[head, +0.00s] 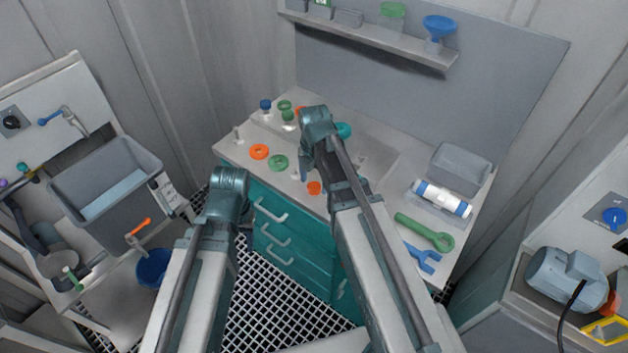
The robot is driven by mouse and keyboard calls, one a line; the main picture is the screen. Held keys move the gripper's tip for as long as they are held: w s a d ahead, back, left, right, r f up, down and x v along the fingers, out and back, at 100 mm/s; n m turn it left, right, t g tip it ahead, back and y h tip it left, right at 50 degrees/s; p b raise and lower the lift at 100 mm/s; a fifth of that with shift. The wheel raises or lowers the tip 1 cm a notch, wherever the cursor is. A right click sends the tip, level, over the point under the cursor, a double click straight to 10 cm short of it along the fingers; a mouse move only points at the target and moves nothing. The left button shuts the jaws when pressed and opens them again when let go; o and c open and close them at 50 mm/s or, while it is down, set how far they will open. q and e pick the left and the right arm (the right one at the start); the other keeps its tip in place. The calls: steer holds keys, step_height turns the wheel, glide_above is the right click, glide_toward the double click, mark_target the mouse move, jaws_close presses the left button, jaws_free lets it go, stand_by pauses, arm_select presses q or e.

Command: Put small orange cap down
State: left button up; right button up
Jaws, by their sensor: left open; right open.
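A small orange cap (314,188) sits on the workbench (232,148) near its front edge, beside my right arm. My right gripper (304,168) is over the bench, just above and left of the cap in the picture. It is open and apart from the cap, as far as I can tell. My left gripper (229,184) is in front of the bench at the left, open, with its fingers mostly hidden by its own wrist. A larger orange ring (259,151) lies further left on the bench. Another orange piece (300,111) is partly hidden behind my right arm.
A green ring (278,162) lies left of my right gripper. A teal ring (343,130) is behind the arm. A white cylinder with blue ends (442,198), a green wrench (425,233) and a grey bin (459,168) occupy the right side. A shelf (375,37) hangs behind.

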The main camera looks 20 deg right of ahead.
mark_target(314, 186)
step_height(314, 186, up, 11)
steer(key=p, duration=1.1)
steer(key=s+a+m, duration=0.5)
steer(key=s+m, duration=0.2)
steer(key=m, duration=0.4)
steer(key=s+a+m+h, duration=0.1)
steer(key=s+a+m, duration=0.4)
steer(key=m, duration=0.5)
steer(key=shift+s+a+r+m+b, duration=0.15)
steer(key=shift+s+a+m+b, duration=0.2)
steer(key=shift+s, duration=0.9)
steer(key=shift+f+b, duration=0.75)
steer(key=shift+f, duration=0.05)
